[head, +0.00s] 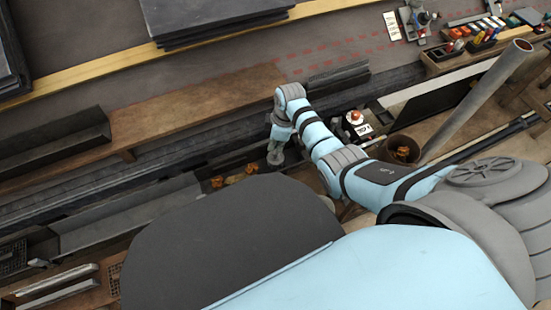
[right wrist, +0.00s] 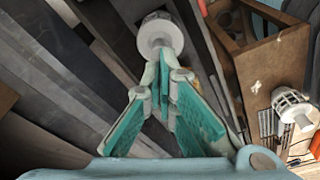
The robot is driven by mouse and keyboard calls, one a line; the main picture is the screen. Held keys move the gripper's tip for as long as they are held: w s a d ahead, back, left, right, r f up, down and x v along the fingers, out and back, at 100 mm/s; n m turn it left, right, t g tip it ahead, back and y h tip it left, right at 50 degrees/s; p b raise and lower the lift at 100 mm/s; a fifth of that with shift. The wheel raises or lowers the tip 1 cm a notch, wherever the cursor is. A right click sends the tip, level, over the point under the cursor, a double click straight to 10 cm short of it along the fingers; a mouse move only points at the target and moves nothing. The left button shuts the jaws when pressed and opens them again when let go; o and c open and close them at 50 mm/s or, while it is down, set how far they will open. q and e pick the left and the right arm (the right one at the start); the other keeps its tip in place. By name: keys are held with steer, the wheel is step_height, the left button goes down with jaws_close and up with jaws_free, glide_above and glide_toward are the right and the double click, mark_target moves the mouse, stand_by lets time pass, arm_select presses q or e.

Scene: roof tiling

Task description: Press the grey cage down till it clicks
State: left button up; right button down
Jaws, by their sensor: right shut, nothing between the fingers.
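My right gripper (head: 275,155) reaches down over the dark gutter in the head view. In the right wrist view my right gripper (right wrist: 162,70) is shut, its teal-padded fingers meeting at the tips with nothing between them. A round, pale grey piece that looks like the grey cage (right wrist: 158,32) lies just beyond the fingertips. The tips overlap its near edge in the picture; I cannot tell whether they touch it, nor how deep it sits. In the head view I cannot make the cage out apart from the gripper. My left gripper is not in view.
Orange-brown leaves (head: 235,179) lie in the gutter left of the gripper. A bucket (head: 402,150) and a slanting grey pipe (head: 478,98) stand to the right. A tool tray (head: 470,48) is at the upper right. A whitish ribbed piece (right wrist: 292,105) shows right of the fingers.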

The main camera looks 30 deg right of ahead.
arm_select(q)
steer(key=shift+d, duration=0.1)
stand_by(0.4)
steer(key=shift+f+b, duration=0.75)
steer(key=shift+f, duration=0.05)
arm_select(e)
steer(key=shift+f, duration=1)
step_height(320, 180, up, 5)
steer(key=p, duration=0.5)
steer(key=shift+p, duration=0.3)
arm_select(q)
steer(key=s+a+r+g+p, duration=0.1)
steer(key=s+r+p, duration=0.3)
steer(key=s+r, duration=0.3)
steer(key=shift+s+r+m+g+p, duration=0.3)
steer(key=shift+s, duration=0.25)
arm_select(e)
step_height(320, 180, up, 4)
steer(key=shift+r, duration=0.1)
